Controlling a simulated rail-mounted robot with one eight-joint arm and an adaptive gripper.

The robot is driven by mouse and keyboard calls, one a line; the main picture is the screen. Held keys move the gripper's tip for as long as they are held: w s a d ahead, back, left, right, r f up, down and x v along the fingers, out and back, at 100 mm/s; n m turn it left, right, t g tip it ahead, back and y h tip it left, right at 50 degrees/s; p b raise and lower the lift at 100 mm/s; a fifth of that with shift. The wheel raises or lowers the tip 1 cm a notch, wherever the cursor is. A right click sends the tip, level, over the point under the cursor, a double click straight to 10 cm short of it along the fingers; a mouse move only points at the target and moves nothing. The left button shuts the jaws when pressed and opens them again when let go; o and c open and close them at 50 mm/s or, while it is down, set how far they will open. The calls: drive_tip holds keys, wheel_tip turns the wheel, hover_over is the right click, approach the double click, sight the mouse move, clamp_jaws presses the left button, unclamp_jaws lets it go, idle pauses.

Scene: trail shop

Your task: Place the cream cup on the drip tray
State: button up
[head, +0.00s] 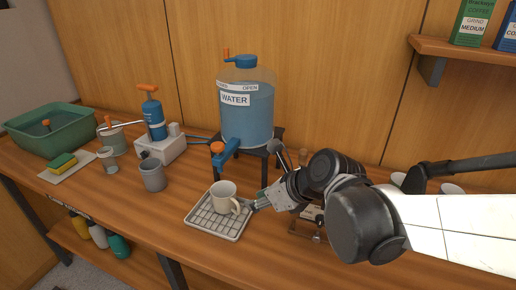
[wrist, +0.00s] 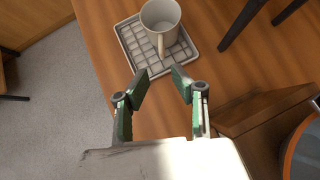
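The cream cup (head: 221,196) stands upright on the drip tray (head: 203,224), a pale tray with a grid, on the wooden counter. In the wrist view the cup (wrist: 160,14) also sits on the tray (wrist: 134,47), with its handle pointing towards my gripper. My gripper (head: 257,204) is just right of the cup, on its handle side. In the wrist view my gripper (wrist: 160,76) has its green-padded fingers apart with nothing between them. The fingertips are short of the handle, with a small gap.
The water dispenser (head: 248,104) stands behind the tray, its blue tap (head: 228,153) above and behind the cup. A grey cup (head: 152,175) is to the left, near a white-based pump (head: 160,146). Counter between the grey cup and tray is clear.

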drive_tip(key=s+d+r+n+h, duration=0.1)
drive_tip(key=s+d+n+h, duration=0.2)
drive_tip(key=s+d+n, duration=0.3)
drive_tip(key=s+d+r+n+t+h, duration=0.1)
drive_tip(key=s+d+n+h, duration=0.3)
drive_tip(key=d+n, duration=1.1)
drive_tip(key=s+r+n, duration=0.1)
drive_tip(key=s+n, duration=0.1)
drive_tip(key=n, duration=0.2)
drive_tip(key=shift+r+n+t, duration=0.25)
drive_tip(key=shift+n+t, duration=0.05)
